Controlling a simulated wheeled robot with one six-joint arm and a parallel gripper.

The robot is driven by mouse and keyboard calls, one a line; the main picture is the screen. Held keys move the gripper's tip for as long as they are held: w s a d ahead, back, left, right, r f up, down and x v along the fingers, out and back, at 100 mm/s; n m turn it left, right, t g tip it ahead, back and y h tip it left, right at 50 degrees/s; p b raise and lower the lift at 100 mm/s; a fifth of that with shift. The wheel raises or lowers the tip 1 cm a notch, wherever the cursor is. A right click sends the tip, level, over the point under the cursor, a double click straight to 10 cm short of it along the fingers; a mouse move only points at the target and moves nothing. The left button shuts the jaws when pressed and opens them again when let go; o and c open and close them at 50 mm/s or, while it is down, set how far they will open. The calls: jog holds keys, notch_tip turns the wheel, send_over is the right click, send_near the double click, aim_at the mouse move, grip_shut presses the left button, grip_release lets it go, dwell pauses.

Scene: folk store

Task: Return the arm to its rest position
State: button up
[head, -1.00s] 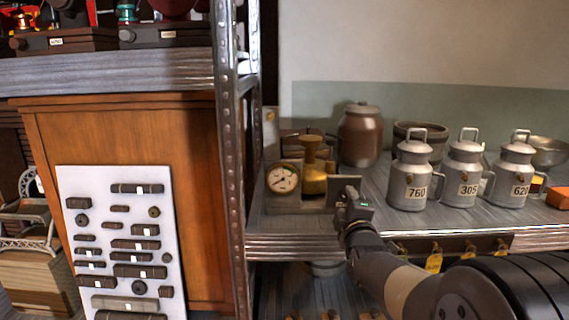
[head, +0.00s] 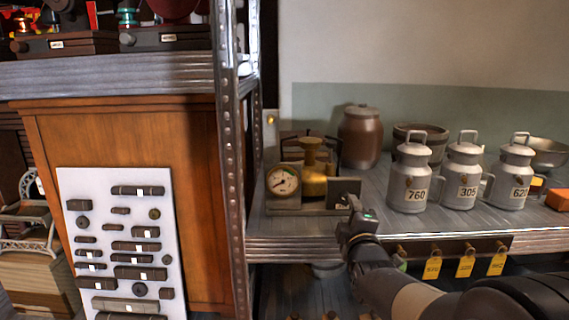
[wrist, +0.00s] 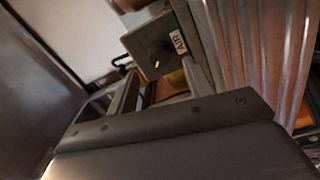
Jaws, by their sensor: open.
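My arm reaches in from the lower right of the head view. My gripper (head: 354,208) is at the shelf's front edge, just below and in front of a small dark box (head: 343,188). In the wrist view my gripper (wrist: 160,90) shows two separated dark fingers with nothing held between them. The box, with a knob and an "AIR" label (wrist: 155,50), appears beyond the fingers. I cannot tell whether a finger touches it.
A round gauge (head: 283,181) and a brass piece (head: 313,172) stand left of the box. Numbered milk cans (head: 411,175) stand to the right. Yellow tags (head: 465,267) hang below the shelf edge (head: 300,246). A metal post (head: 232,160) rises on the left.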

aim_at(346, 201)
jog(key=w, duration=0.4)
jog(key=shift+w+b, duration=0.2)
jog(key=shift+b, duration=0.2)
jog(key=shift+s+r+m+p, duration=0.1)
jog(key=shift+r+m+p, duration=0.15)
jog(key=shift+m+p, duration=0.55)
jog(key=m+p, duration=0.1)
jog(key=m, duration=0.2)
jog(key=shift+m, duration=0.4)
jog(key=m+p, duration=0.2)
jog(key=m, duration=0.2)
jog(key=shift+h+p, duration=0.3)
jog(key=m+p, duration=0.4)
jog(key=m, duration=0.1)
jog(key=shift+m, duration=0.4)
jog(key=shift+m+p, duration=1.25)
jog(key=shift+m, duration=0.45)
